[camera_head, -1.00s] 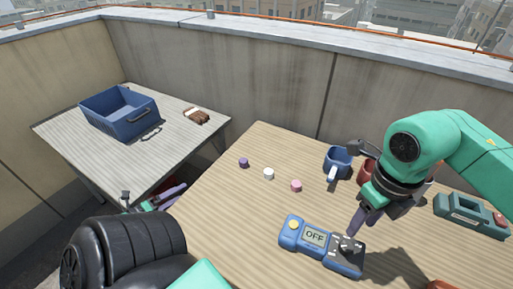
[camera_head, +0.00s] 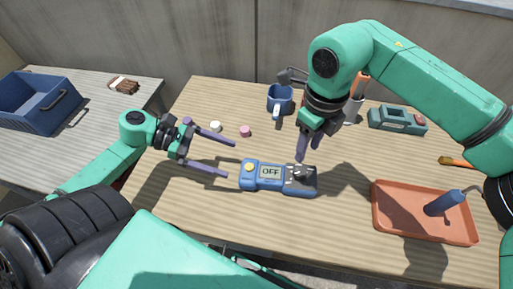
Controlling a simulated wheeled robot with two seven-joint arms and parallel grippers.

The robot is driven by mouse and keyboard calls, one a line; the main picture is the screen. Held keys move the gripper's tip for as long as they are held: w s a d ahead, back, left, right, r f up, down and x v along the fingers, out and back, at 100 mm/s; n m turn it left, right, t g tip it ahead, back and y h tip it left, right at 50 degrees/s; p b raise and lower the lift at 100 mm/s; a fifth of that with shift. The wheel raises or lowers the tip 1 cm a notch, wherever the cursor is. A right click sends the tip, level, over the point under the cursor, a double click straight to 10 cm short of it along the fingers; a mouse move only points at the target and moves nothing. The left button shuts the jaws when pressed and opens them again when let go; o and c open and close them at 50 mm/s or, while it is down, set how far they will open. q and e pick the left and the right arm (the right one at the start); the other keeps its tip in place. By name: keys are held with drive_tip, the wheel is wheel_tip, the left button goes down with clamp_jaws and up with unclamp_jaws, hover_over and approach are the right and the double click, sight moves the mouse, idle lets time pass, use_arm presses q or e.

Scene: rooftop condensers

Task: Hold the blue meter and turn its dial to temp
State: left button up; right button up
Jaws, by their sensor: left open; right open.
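The blue meter (camera_head: 270,185) lies face up on the wooden table, its screen reading OFF, with a yellow button at its left end. Its dial, at the right end, is partly hidden by my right gripper (camera_head: 300,158). That gripper points down right at the dial end and is open; whether it touches the dial I cannot tell. My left gripper (camera_head: 231,159) is open, its two fingers pointing right toward the meter's left end. The fingertips are just short of the meter, with nothing between them.
A blue mug (camera_head: 280,99), a white cap (camera_head: 215,126) and a pink cap (camera_head: 245,132) stand behind the meter. A green device (camera_head: 397,119) is at the back right. An orange tray (camera_head: 391,232) with a roller (camera_head: 445,203) lies at right. A blue bin (camera_head: 38,112) sits on the left table.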

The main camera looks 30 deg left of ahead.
sight(277, 173)
use_arm(q)
drive_tip(key=x, duration=1.3)
drive_tip(key=shift+w+d+f, duration=0.1)
drive_tip(key=shift+w+d, duration=0.15)
drive_tip(key=shift+d, duration=0.05)
drive_tip(key=c, duration=1.4)
clamp_jaws()
use_arm(e)
drive_tip(key=shift+o, duration=1.8)
wheel_tip(277, 173, down, 10)
drive_tip(key=n, duration=1.7)
drive_tip(key=shift+r, duration=0.15)
clamp_jaws()
